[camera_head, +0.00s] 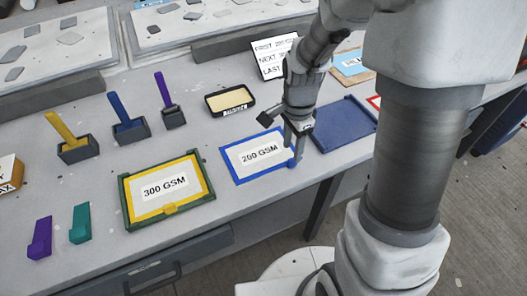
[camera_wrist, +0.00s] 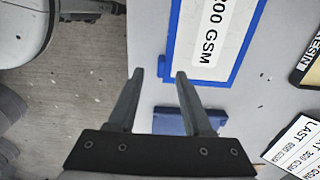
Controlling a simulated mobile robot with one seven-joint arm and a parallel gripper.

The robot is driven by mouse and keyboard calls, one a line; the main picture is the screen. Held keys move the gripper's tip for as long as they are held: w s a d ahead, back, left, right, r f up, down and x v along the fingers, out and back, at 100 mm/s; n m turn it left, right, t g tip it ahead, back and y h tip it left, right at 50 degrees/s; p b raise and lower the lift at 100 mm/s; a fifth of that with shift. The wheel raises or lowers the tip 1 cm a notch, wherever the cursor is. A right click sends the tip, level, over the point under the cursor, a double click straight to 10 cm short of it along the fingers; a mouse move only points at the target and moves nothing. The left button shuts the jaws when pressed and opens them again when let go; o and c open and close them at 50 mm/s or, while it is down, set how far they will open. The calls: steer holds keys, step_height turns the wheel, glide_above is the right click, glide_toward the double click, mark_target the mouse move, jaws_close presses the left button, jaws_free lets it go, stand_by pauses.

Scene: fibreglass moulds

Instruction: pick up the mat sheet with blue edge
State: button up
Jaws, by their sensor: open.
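The mat sheet with blue edge (camera_head: 237,164) lies flat on the table, its white label reading 200 GSM. In the wrist view the sheet (camera_wrist: 200,76) is at the top, cut off by the frame. My gripper (camera_head: 292,152) points down at the sheet's right end and hides part of that end. In the wrist view my gripper (camera_wrist: 160,72) is open, with nothing held between its fingers. The fingertips appear just beside the sheet's near corner; their height above the table is hard to tell.
A 300 GSM sheet in a green-edged tray (camera_head: 128,207) lies to the left. A dark blue tray (camera_head: 345,125) is close on the right. Behind stand a resin tray (camera_head: 230,100) and an instruction card (camera_head: 270,57). The table's front edge is near.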

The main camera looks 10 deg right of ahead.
mark_target(290, 160)
step_height(290, 160, down, 5)
steer(key=shift+w+r+b, duration=0.15)
steer(key=shift+b, duration=0.25)
jaws_close()
